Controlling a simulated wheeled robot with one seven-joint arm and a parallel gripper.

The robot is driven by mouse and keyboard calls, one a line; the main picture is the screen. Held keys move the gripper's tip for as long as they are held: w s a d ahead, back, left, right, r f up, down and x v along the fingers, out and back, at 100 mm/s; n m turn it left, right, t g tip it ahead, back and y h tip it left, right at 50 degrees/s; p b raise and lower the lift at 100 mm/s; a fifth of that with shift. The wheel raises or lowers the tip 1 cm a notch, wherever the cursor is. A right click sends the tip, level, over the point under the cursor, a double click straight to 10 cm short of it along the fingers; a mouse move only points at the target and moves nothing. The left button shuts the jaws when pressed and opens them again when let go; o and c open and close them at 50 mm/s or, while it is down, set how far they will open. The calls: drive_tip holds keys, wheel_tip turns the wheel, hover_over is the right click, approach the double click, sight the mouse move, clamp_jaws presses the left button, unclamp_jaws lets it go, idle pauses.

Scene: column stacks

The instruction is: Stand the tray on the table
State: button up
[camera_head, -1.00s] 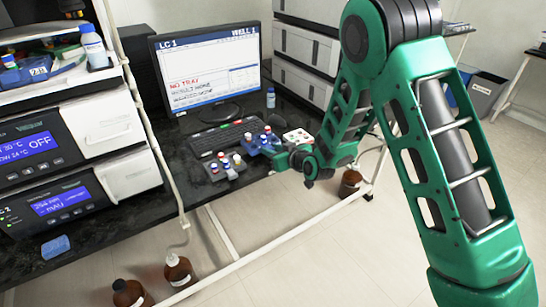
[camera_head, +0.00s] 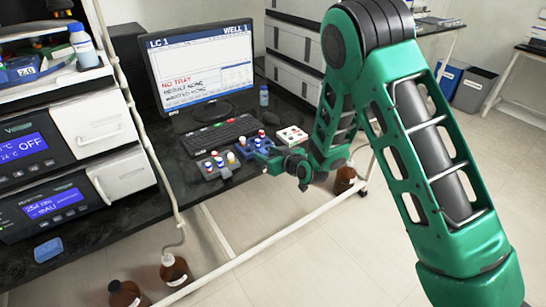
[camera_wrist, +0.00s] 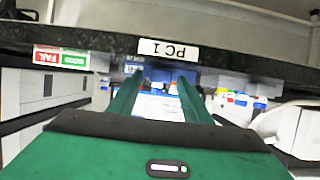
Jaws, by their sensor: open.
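Three small holders stand on the black table (camera_head: 150,190) near its front right: a blue vial holder (camera_head: 252,148), a grey vial holder (camera_head: 216,168) left of it, and a flat white holder (camera_head: 291,134) behind. I cannot tell which is the tray. My gripper (camera_head: 272,164) is at the table's front edge beside the blue holder, its fingers mostly hidden in the head view. In the wrist view my gripper (camera_wrist: 162,82) has two green fingers apart. Pale and blue shapes show beyond them, too blurred to tell whether anything lies between the fingers.
A monitor (camera_head: 205,65) reading "NO TRAY" and a keyboard (camera_head: 220,133) stand behind the holders. Instruments (camera_head: 60,170) fill the left. Brown bottles (camera_head: 174,270) stand below the table. A "PC 1" label (camera_wrist: 168,50) is on a dark edge. Open floor lies at right.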

drive_tip(key=v, duration=1.1)
drive_tip(key=shift+s+d, duration=0.25)
drive_tip(key=shift+r, duration=0.1)
drive_tip(key=s+d+r+m+g+h, duration=0.15)
drive_tip(key=s+d, duration=0.25)
drive_tip(key=d, duration=0.4)
drive_tip(key=s+d+r+m+g+h, duration=0.1)
drive_tip(key=s+d+r+g+h, duration=0.2)
drive_tip(key=d, duration=0.6)
drive_tip(key=s+d+r+m+g+h, duration=0.1)
drive_tip(key=s+d+r+m, duration=0.1)
drive_tip(key=s+d, duration=0.45)
drive_tip(key=s+d+r+m+g, duration=0.2)
drive_tip(key=s+d, duration=0.2)
drive_tip(key=s, duration=0.4)
drive_tip(key=s+d+r+m+g+h, duration=0.1)
drive_tip(key=s+d+r+m, duration=0.1)
drive_tip(key=s, duration=0.6)
drive_tip(key=s+d+r+m+g, duration=0.2)
drive_tip(key=s+d+r+m, duration=0.1)
drive_tip(key=s+d, duration=0.4)
drive_tip(key=shift+s+m+g, duration=0.35)
drive_tip(key=shift+s+m, duration=0.05)
drive_tip(key=shift+m, duration=0.35)
